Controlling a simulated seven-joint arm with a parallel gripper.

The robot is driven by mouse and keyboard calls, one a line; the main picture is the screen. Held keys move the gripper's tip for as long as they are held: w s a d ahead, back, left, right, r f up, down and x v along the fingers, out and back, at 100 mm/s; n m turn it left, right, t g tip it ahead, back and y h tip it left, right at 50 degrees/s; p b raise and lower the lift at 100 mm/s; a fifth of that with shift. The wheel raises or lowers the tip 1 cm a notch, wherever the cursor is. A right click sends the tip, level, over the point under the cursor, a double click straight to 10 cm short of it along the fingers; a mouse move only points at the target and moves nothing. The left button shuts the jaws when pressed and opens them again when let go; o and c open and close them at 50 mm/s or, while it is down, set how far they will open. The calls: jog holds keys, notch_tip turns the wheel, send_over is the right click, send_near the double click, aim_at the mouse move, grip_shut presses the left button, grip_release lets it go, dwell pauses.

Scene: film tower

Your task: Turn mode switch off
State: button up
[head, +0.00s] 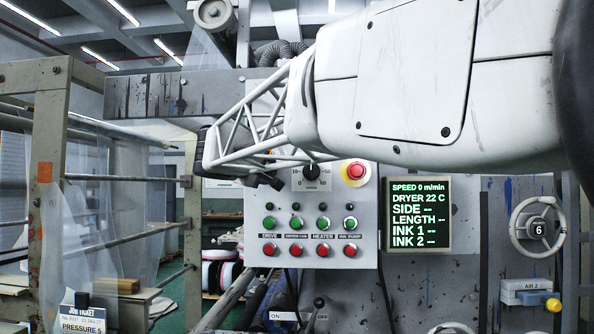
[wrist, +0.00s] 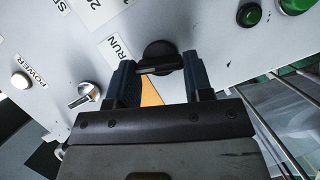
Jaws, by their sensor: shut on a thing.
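In the wrist view a black rotary knob (wrist: 158,50) with a bar handle sits on the grey panel, beside a RUN label (wrist: 116,46); I take it for the mode switch. My gripper (wrist: 159,66) has one dark finger at each end of the bar and is shut on it. The bar lies nearly level in this view, across the gap between the fingers. Which label the knob points to is not clear, as other labels are cut off. In the head view my arm covers the upper left of the control panel (head: 372,215), hiding the knob.
A silver switch (wrist: 84,96) and a lit POWER lamp (wrist: 20,81) are left of the gripper; green buttons (wrist: 249,14) are at upper right. The head view shows a red emergency button (head: 355,171), red and green buttons, a display (head: 419,215) and a handwheel (head: 538,228).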

jog(key=n+t, duration=0.1)
jog(key=n, duration=0.3)
jog(key=n+t, duration=0.2)
jog(key=n, duration=0.2)
jog(key=f+n+t, duration=0.1)
jog(key=n+t, duration=0.1)
jog(key=n, duration=0.3)
jog(key=shift+d, duration=0.1)
dwell(0.3)
jog(key=o, duration=0.9)
jog(key=shift+s, duration=0.1)
jog(key=v, duration=0.7)
jog(key=shift+s, duration=0.3)
jog(key=shift+f, duration=0.1)
